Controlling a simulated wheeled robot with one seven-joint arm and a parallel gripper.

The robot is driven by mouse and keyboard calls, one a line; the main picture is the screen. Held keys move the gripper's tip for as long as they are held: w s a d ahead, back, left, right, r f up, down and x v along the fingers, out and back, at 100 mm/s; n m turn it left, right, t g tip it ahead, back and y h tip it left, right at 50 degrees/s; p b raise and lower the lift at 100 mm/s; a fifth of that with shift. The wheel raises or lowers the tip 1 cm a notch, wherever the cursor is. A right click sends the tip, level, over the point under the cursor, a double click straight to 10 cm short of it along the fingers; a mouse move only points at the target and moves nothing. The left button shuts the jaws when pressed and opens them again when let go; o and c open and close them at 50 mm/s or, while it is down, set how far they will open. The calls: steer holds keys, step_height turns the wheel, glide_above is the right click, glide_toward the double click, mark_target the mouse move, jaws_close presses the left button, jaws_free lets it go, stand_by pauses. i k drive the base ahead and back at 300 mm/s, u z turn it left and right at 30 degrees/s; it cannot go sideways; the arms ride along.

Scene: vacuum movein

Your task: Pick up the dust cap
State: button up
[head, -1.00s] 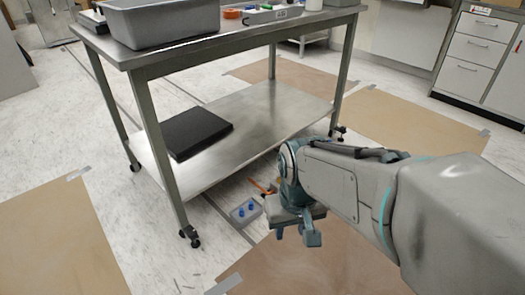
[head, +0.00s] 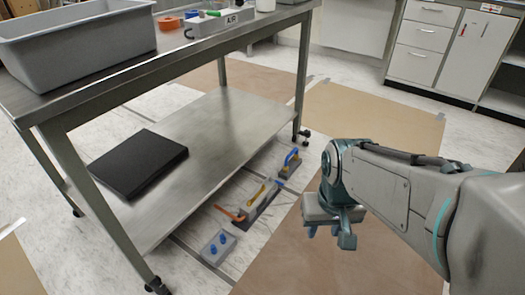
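I cannot tell for sure which thing is the dust cap. Small coloured pieces sit on the tabletop near a grey box marked AIR (head: 222,22): an orange ring-like piece (head: 169,23), a green piece (head: 213,12) and a blue piece (head: 191,15). On the floor, a grey block (head: 217,247) carries two blue knobs. My gripper (head: 329,236) hangs over the brown floor sheet, to the right of the cart and well apart from all these pieces. Its two teal fingers stand apart, with nothing seen between them.
The steel cart (head: 225,110) has a grey bin (head: 75,45) on top and a black slab (head: 138,163) on its lower shelf. An orange-handled tool (head: 232,214) and a blue-handled piece (head: 291,160) are on the floor beside it. Drawers (head: 420,35) stand at the back right.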

mark_target(222, 240)
steer(key=u, duration=0.05)
steer(key=i, duration=0.9)
steer(key=u, duration=0.5)
